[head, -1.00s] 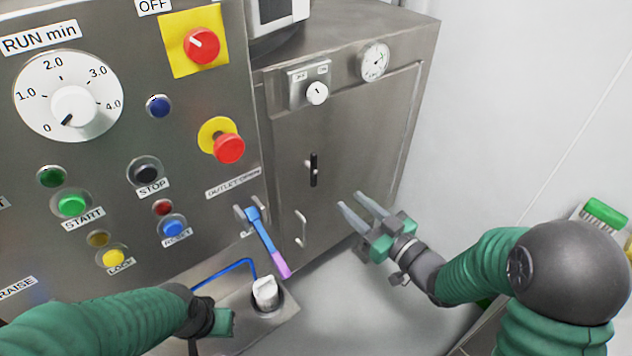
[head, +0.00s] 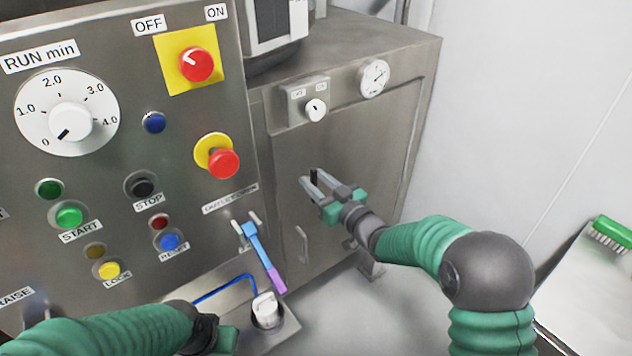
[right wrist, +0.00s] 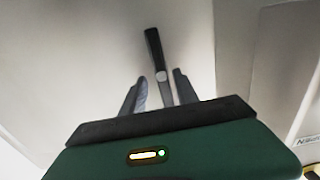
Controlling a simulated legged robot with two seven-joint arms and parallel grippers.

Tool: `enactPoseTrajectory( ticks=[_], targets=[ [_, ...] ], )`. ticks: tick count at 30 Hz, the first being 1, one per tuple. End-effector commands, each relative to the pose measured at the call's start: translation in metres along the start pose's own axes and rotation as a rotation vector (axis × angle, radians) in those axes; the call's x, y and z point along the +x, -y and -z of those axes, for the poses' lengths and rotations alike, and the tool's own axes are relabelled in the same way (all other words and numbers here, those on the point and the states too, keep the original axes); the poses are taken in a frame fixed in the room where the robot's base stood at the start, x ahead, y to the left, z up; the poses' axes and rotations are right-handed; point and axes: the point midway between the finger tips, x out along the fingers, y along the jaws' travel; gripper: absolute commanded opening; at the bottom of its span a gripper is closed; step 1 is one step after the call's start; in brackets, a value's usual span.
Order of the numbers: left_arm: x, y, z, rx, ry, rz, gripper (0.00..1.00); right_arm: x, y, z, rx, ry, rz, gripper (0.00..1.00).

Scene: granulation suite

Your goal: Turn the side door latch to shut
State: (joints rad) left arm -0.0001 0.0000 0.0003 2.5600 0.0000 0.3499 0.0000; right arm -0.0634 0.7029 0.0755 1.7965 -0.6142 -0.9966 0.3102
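The side door latch (head: 314,174) is a small black handle on the grey metal side door (head: 370,135). It stands upright in the head view, its lower part hidden behind my gripper. In the right wrist view the black latch handle (right wrist: 154,50) rises from a round light pivot, just beyond and between the fingertips. My right gripper (head: 309,181) is open, its two grey fingers pointing at the latch; its fingers also show in the right wrist view (right wrist: 160,88). Whether they touch the latch I cannot tell. My left gripper (head: 222,338) is low in the head view, its fingers out of sight.
A white knob (head: 315,110) and a round gauge (head: 374,77) sit above the latch. A curved door handle (head: 301,244) is below it. A blue and purple lever (head: 262,256) hangs at the panel's corner. The white wall (head: 510,110) leaves room at right.

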Motion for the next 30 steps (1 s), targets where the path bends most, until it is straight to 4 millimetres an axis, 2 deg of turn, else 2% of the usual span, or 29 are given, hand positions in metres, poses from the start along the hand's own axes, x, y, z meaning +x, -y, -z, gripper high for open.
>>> enactPoseTrajectory(
  ticks=[4,12,30],
  targets=[
    [-0.0001,0.0000,0.0000,0.000,0.000,0.000,0.00,0.0002,0.0011,0.0001,0.000,0.000,0.002,0.34],
    [0.0000,0.0002,0.0000,0.000,0.000,0.000,0.00,0.0000,0.0013,-0.0002,0.000,0.000,0.002,0.00],
    [-0.0033,0.0001,0.0007,0.000,0.000,0.000,0.00,-0.0004,0.0004,-0.0008,0.035,0.002,0.002,0.00]
  ],
)
